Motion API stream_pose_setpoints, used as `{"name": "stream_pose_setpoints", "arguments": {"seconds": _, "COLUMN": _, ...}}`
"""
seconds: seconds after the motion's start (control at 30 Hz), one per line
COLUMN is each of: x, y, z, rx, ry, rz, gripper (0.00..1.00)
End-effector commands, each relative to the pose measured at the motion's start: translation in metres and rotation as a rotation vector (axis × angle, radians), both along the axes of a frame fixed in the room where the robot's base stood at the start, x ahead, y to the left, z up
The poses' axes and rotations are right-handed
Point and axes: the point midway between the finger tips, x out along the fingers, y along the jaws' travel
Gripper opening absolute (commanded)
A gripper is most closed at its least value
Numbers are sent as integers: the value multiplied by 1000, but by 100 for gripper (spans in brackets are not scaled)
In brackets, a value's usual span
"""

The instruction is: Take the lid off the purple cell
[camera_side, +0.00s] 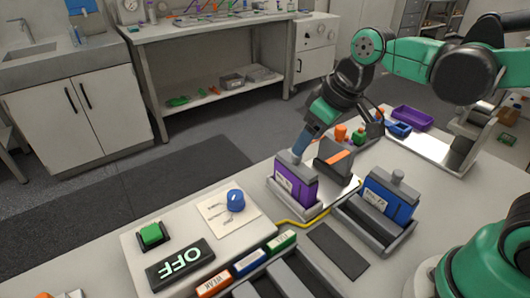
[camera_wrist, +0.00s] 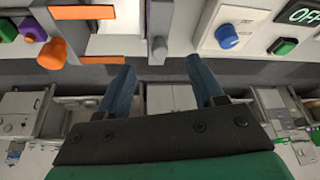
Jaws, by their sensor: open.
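The purple cell (camera_side: 293,190) stands upright in a grey tray in the side view. Its grey lid (camera_side: 284,167) is on top, with a small knob (camera_side: 296,158) standing up from it. My gripper (camera_side: 300,147) is directly above the lid, its blue fingers pointing down at the knob; contact cannot be told. In the wrist view my gripper (camera_wrist: 160,72) is open, with a clear gap between the blue fingers. A grey round-ended post (camera_wrist: 159,49), seemingly the knob, shows in that gap. The purple body is not clearly visible there.
A dark block with an orange stripe (camera_side: 338,158) stands close behind the purple cell. A blue cell (camera_side: 388,202) with a grey knobbed lid stands to the right. A panel with a blue dial (camera_side: 236,198), green button (camera_side: 151,233) and OFF display (camera_side: 180,263) lies to the left.

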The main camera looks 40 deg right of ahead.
Motion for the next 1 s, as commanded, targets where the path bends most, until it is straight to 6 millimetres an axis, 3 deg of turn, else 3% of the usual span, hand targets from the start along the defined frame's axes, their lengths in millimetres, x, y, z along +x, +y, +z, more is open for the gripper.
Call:
{"name": "stream_pose_setpoints", "arguments": {"seconds": 0.4, "x": 16, "y": 4, "z": -39, "rx": -1, "ry": -2, "rz": -3, "gripper": 61}}
{"name": "stream_pose_setpoints", "arguments": {"seconds": 0.8, "x": 17, "y": 4, "z": -45, "rx": 0, "ry": -2, "rz": -4, "gripper": 61}}
{"name": "stream_pose_setpoints", "arguments": {"seconds": 0.87, "x": 17, "y": 4, "z": -45, "rx": 0, "ry": -2, "rz": -4, "gripper": 50}}
{"name": "stream_pose_setpoints", "arguments": {"seconds": 1.0, "x": 17, "y": 4, "z": -45, "rx": 0, "ry": -2, "rz": -4, "gripper": 10}}
